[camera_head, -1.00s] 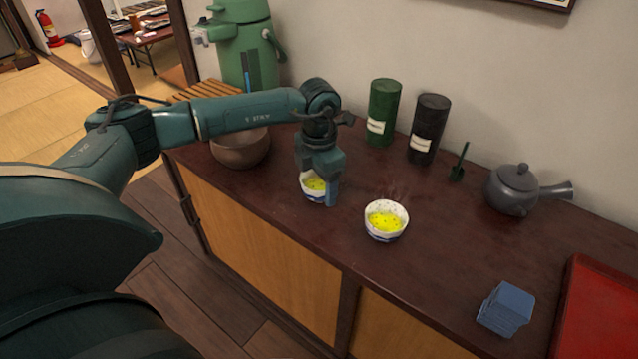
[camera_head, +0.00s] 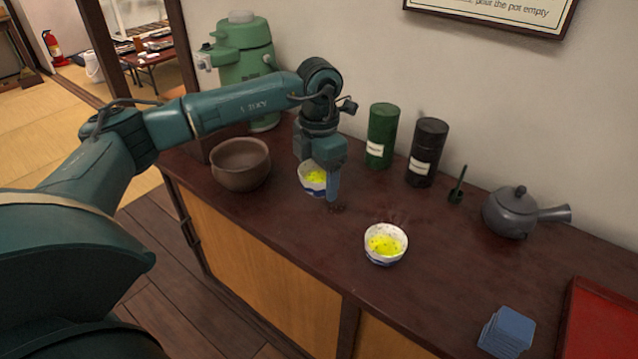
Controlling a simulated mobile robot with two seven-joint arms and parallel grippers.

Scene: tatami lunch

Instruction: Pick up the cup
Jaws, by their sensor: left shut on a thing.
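A white and blue cup with yellow-green contents (camera_head: 313,179) is held in my left gripper (camera_head: 322,184), which points down and is shut on it. One finger shows at the cup's right side; the gripper partly hides the cup. The cup looks upright, and I cannot tell for sure whether its base clears the counter. A second similar cup (camera_head: 385,246) with yellow contents stands apart on the counter to the right and nearer. My right gripper is not in view.
A green dispenser (camera_head: 243,60) stands behind. Mid-counter is fairly clear.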

